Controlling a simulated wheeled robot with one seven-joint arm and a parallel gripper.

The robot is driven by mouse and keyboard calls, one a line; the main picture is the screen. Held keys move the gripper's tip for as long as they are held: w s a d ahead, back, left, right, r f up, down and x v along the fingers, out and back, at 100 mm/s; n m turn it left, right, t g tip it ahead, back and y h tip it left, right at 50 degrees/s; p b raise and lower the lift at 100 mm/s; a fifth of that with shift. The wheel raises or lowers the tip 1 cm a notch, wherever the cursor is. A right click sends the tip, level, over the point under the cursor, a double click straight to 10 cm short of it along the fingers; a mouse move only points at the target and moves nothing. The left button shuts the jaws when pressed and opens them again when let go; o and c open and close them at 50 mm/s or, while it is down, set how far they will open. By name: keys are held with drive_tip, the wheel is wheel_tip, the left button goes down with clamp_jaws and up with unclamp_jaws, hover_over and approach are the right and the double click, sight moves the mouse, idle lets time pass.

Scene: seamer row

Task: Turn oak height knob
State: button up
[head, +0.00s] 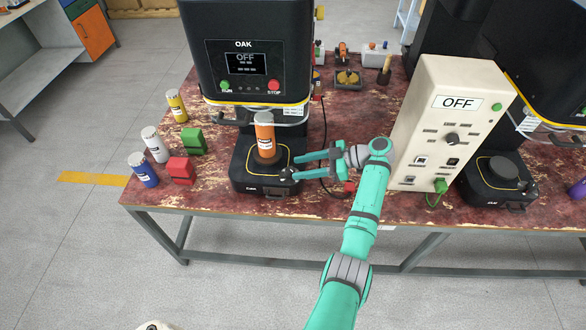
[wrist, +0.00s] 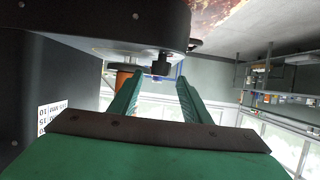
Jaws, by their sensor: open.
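The OAK machine (head: 245,60) is a black seamer with an OFF display on the left of the table. An orange can (head: 265,140) stands upright on its base (head: 262,185). A small dark knob (head: 286,173) shows at the base's right side, partly hidden by my gripper. My gripper (head: 295,167) is open, reaching in from the right with its green fingers beside the base. In the wrist view a dark knob (wrist: 161,63) lies ahead between the open fingertips (wrist: 160,78). I cannot tell if the fingers touch it. The orange can (wrist: 124,76) shows partly behind the left finger.
A cream control box (head: 450,125) reading OFF stands right of my arm, with a second black machine (head: 500,180) beyond. Yellow, white and blue cans (head: 144,170) and green and red blocks (head: 181,170) stand left of the base. Small items (head: 347,78) sit behind.

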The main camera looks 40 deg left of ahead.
drive_tip(key=shift+v, duration=1.35)
drive_tip(key=shift+d+f, duration=0.1)
drive_tip(key=shift+d, duration=0.05)
